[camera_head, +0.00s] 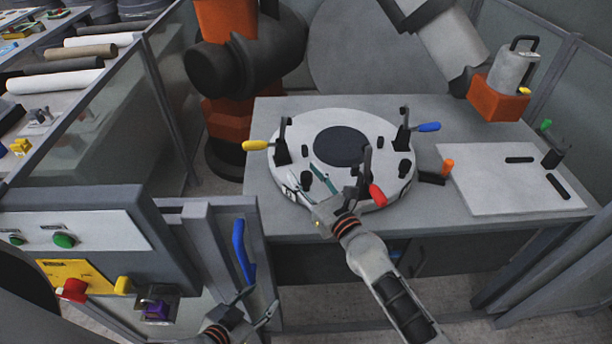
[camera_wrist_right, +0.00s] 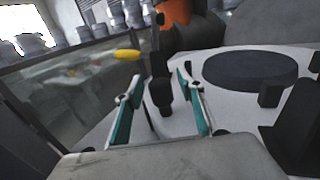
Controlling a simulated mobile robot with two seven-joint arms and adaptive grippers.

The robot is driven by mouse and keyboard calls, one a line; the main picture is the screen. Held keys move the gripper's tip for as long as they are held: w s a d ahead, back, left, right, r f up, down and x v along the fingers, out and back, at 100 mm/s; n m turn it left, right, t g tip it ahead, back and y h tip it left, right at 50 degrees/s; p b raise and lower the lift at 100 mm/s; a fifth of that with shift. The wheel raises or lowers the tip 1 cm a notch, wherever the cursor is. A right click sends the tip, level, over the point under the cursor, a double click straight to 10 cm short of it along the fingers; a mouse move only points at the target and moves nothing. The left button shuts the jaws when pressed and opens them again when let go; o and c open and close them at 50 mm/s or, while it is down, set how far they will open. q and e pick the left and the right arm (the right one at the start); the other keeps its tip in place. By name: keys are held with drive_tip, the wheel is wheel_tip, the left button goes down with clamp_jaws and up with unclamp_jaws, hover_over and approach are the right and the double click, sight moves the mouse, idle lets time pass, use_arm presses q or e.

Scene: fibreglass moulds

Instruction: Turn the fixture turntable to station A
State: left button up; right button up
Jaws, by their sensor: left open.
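The fixture turntable (camera_head: 375,127) is a round pale disc with a dark round centre, on a grey table. Toggle clamps with yellow (camera_head: 255,146), blue (camera_head: 428,127) and red (camera_head: 377,195) handles stand around it, among short black pegs. A small dark label is on its front-left rim, too small to read. My right gripper (camera_head: 325,178) is low over its front part. In the right wrist view the teal-padded fingers are apart, with an upright black peg (camera_wrist_right: 162,92) between them and gaps visible. My left gripper (camera_head: 257,306) is open and empty below the table, near the fence.
A blue handle (camera_head: 240,250) is on the fence panel beside my left gripper. A control panel with a red button (camera_head: 72,290) stands at left. An orange robot arm (camera_head: 230,110) stands behind the table. A pale plate (camera_head: 510,180) and an orange-based tool (camera_head: 498,92) are at right.

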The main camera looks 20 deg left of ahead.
drive_tip(key=v, duration=1.2)
drive_tip(key=shift+c, duration=0.3)
